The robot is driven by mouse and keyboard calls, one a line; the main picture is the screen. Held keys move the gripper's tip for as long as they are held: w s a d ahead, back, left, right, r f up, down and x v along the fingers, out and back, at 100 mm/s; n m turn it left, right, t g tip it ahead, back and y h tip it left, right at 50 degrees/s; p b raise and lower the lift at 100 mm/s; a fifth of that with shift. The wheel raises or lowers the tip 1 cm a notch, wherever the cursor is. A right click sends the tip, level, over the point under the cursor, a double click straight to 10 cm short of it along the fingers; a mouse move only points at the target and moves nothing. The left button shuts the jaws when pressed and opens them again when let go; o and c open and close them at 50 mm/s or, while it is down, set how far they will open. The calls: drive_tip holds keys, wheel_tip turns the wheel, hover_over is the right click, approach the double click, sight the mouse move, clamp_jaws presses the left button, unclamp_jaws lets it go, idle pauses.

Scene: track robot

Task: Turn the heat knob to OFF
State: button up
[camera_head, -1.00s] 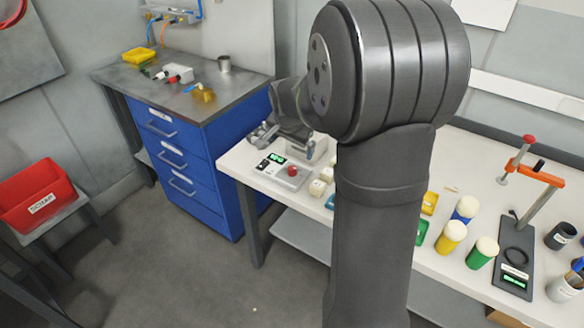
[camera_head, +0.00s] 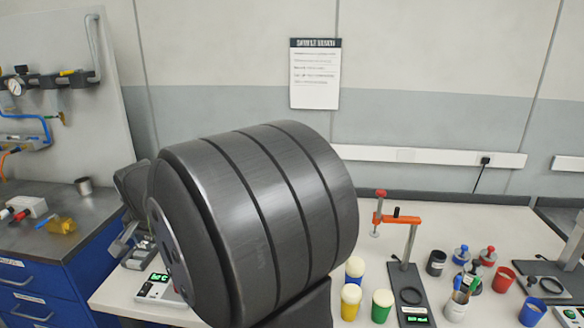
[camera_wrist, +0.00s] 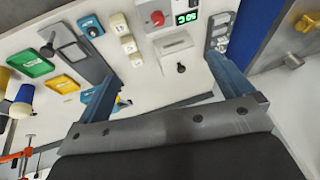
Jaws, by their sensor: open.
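In the wrist view a round red knob or button (camera_wrist: 157,17) sits on a pale panel beside a green-lit display (camera_wrist: 187,18). A small black knob or lever (camera_wrist: 181,68) shows below it, by a white box (camera_wrist: 174,42). I cannot read a label saying which one is the heat knob, or its setting. My gripper (camera_wrist: 160,75) is open and empty, its two blue-grey fingers wide apart, with the black part between them and apart from both. In the head view my arm hides most of the controls; one lit unit (camera_head: 157,280) shows at its left.
In the wrist view several cream blocks (camera_wrist: 125,43) stand near the left finger, with yellow and green trays (camera_wrist: 29,57) beyond. In the head view a stand with an orange arm (camera_head: 398,219), capped bottles and cups occupy the bench right of my arm. A blue drawer cabinet (camera_head: 40,290) stands left.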

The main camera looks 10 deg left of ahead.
drive_tip(key=c, duration=0.9)
drive_tip(key=w+a+f+m+g+h, duration=0.2)
drive_tip(key=w+a+f+m+g, duration=0.3)
drive_tip(key=w+m, duration=0.55)
drive_tip(key=shift+m+t, duration=0.5)
drive_tip(key=shift+m, duration=0.45)
drive_tip(key=f, duration=0.6)
drive_tip(key=s+f, duration=0.1)
drive_tip(key=f, duration=1.1)
drive_tip(key=shift+s+f, duration=0.1)
drive_tip(key=shift+s, duration=0.25)
drive_tip(key=shift+c, duration=0.3)
drive_tip(key=c, duration=0.9)
